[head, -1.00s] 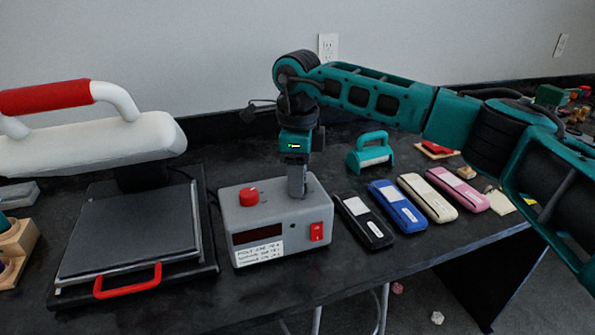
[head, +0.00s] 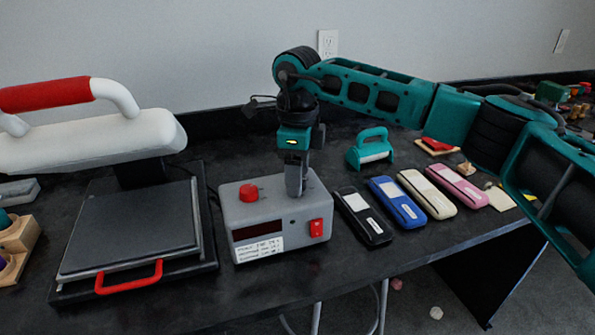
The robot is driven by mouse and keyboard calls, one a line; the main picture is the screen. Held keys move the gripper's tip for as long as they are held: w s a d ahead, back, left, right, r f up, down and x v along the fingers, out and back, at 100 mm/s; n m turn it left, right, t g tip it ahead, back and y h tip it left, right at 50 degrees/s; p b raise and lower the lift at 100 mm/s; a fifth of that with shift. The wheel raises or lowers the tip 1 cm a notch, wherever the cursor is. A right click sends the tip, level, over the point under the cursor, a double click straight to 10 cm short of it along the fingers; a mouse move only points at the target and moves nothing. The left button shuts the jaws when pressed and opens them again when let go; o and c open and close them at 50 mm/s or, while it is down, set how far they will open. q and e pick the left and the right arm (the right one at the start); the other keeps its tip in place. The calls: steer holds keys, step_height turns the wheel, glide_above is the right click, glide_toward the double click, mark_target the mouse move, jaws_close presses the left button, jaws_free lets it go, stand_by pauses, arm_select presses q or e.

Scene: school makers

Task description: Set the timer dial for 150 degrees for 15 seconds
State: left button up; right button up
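The timer is a grey box (head: 290,215) on the black table, with a red round dial (head: 249,193) on its top left. On its front are a dark display (head: 258,230), a white label (head: 258,249) with small text and a red switch (head: 316,228). My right gripper (head: 295,192) points down at the right part of the box's top, to the right of the dial and apart from it. Its fingers look close together, but I cannot tell whether they touch the box or how far they are open. My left gripper is not in view.
A heat press with a dark plate (head: 130,230), red front handle (head: 130,277) and raised white top (head: 95,145) stands left of the box. Black, blue, cream and pink cases (head: 362,215) lie to the right. A teal-handled roller (head: 370,149) stands behind them.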

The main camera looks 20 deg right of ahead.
steer(key=shift+r, duration=0.1)
arm_select(q)
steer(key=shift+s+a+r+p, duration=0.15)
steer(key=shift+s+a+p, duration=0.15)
steer(key=shift+p, duration=0.35)
arm_select(e)
step_height(320, 180, up, 13)
steer(key=shift+f, duration=0.2)
